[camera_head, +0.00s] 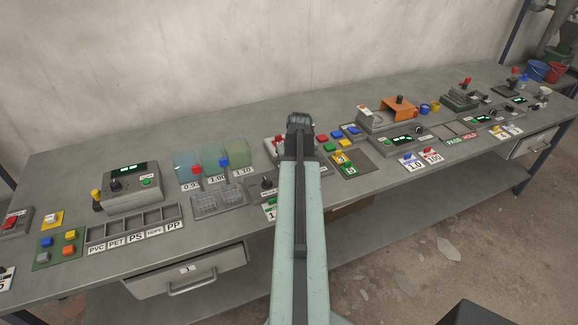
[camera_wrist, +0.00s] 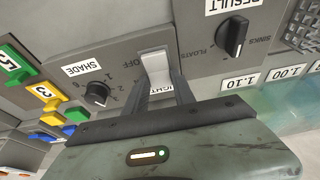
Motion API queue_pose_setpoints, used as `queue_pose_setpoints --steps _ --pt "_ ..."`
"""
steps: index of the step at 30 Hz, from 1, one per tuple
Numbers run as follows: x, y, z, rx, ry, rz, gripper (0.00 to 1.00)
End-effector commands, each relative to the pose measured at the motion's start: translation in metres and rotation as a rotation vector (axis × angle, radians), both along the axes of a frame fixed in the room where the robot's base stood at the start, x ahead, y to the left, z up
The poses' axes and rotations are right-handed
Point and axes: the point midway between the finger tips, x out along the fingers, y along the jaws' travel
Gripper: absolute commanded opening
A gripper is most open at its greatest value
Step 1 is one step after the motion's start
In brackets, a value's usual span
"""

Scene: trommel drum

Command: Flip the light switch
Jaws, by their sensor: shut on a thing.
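The light switch (camera_wrist: 154,63) is a pale rocker on a grey panel (camera_wrist: 125,62) in the wrist view. The word OFF is printed beside its upper end, and a partly covered label reading LIGHT lies at its lower end. My gripper (camera_wrist: 164,88) has its two dark fingers closed at the switch, one on each side of its lower part. In the head view my gripper (camera_head: 299,122) reaches over the middle of the bench, and my arm hides the switch there.
A black SHADE knob (camera_wrist: 97,93) is left of the switch and a RESULT knob (camera_wrist: 232,37) is right of it. Coloured blocks (camera_wrist: 42,92) lie further left. In the head view, clear bins (camera_head: 212,158) and a sorting tray (camera_head: 135,224) crowd the grey bench (camera_head: 120,142).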

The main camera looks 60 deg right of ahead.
Motion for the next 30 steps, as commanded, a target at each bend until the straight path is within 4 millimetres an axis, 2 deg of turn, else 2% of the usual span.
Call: queue_pose_setpoints --steps 1,6,15,16,18,26,30 --pt "-0.004 0.006 -0.004 -0.02 -0.034 0.0 0.0" --pt "-0.004 0.004 -0.001 -0.066 -0.101 0.0 0.0" --pt "-0.003 0.003 0.0 -0.068 -0.107 0.001 0.0" --pt "-0.003 0.003 0.0 -0.068 -0.107 0.001 0.36" --pt "-0.003 0.003 0.0 -0.068 -0.107 0.001 0.53" --pt "-0.003 0.003 0.0 -0.069 -0.106 0.0 0.53" --pt "-0.005 0.004 0.006 -0.069 -0.106 0.0 0.53"
